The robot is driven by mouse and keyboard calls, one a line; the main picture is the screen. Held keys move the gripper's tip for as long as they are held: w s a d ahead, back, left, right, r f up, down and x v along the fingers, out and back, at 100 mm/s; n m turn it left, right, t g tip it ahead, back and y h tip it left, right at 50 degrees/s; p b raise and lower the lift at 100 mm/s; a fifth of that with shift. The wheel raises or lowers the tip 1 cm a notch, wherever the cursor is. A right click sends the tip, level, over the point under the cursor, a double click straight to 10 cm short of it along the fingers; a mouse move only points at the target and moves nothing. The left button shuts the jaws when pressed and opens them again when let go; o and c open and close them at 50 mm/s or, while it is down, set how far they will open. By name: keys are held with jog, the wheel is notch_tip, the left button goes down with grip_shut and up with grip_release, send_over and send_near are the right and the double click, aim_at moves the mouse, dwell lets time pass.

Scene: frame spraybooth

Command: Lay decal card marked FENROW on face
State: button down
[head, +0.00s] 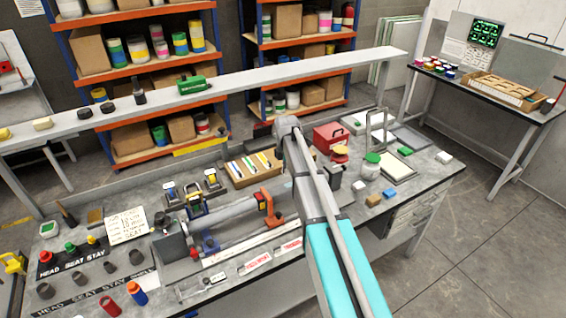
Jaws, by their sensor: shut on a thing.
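A white card with red lettering (258,262) lies near the bench's front edge, and a second red-lettered card (291,245) lies to its right. The print is too small to read, so I cannot tell which is marked FENROW. I cannot tell which surface is the face. My arm crosses the picture from the bottom right up to the middle of the bench. I cannot make out my gripper or anything in it.
The workbench (440,180) is crowded. A wooden tray of coloured strips (237,180) stands behind the tube. A red box (331,137) and a green-lidded jar (371,166) stand right of my arm. A long shelf (300,68) runs behind the bench.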

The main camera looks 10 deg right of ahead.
aim_at(286, 187)
jog(key=shift+w+r, duration=0.15)
jog(key=shift+w, duration=0.15)
jog(key=shift+f, duration=0.25)
jog(key=shift+f+b, duration=3)
jog(key=shift+b, duration=0.2)
jog(key=shift+w, duration=0.15)
jog(key=shift+f+b, duration=0.65)
jog(key=shift+b, duration=0.05)
dwell(0.7)
jog(key=c, duration=0.6)
grip_release()
jog(key=shift+c, duration=0.2)
jog(key=shift+o, duration=0.3)
